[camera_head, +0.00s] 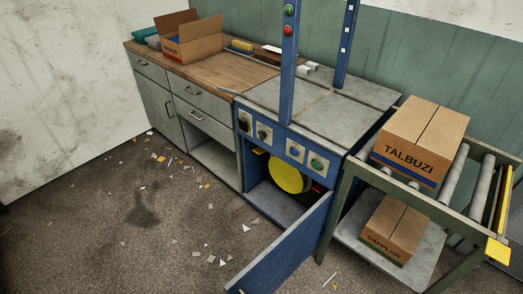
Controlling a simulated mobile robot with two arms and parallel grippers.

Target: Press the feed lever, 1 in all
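The blue machine (243,168) stands in the middle of the view, with a grey top and two blue uprights. Its front panel carries a black switch (244,121), a round dark knob (264,133), a blue button (295,152) and a green button (316,163). The left upright has a green button (289,10) above a red one (288,30). Below the panel, a yellow disc (286,175) shows inside the open compartment, with a small red part beside it. I cannot tell which part is the feed lever. Neither of my grippers is in view.
The machine's blue door (284,244) hangs open into the floor space. A wooden-topped counter (222,75) with an open carton (192,42) adjoins on the left. A roller stand (348,192) with two closed cartons adjoins on the right. Scraps litter the otherwise free floor (120,220).

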